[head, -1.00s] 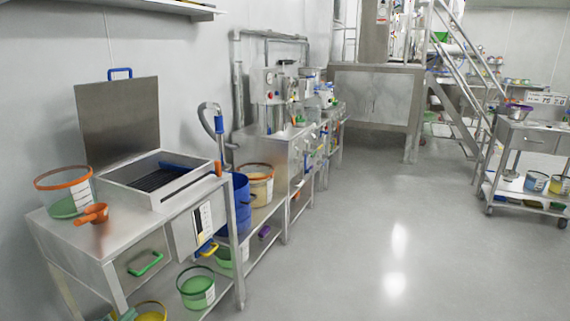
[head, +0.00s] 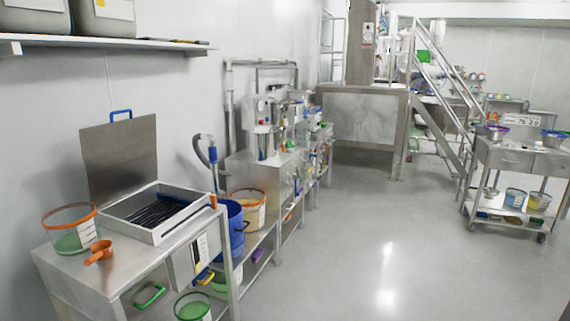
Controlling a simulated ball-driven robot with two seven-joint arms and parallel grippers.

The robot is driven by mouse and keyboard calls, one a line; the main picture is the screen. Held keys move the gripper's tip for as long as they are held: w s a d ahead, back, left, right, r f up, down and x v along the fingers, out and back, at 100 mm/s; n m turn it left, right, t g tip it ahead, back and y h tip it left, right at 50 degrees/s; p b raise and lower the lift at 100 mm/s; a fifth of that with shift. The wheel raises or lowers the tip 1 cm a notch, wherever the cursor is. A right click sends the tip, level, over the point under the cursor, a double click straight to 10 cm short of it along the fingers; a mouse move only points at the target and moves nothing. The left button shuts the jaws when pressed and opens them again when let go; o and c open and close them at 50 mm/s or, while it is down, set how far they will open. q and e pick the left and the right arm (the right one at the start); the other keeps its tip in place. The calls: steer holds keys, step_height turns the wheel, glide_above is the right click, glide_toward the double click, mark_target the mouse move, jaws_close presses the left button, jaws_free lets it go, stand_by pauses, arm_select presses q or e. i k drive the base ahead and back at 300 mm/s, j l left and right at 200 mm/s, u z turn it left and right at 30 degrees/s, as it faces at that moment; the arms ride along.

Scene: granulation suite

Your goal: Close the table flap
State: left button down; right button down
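The table flap (head: 121,160) is a flat steel panel with a blue handle (head: 121,115) on its top edge. It stands upright, open, at the back of a steel frame (head: 154,213) with a dark slatted grate (head: 155,208) inside. The frame is set in the top of a steel table (head: 110,270) at the left of the head view. Neither of my grippers shows in the view.
A clear orange-rimmed bucket (head: 71,228) and an orange scoop (head: 99,252) stand on the table beside the frame. A blue barrel (head: 231,228) is behind the table. A trolley (head: 515,165) stands at the right. The grey floor (head: 385,240) between is clear.

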mark_target(119, 158)
steer(key=j+u, duration=0.2)
steer(key=u, duration=0.4)
steer(key=i+j+u, duration=0.7)
steer(key=i+j, duration=0.25)
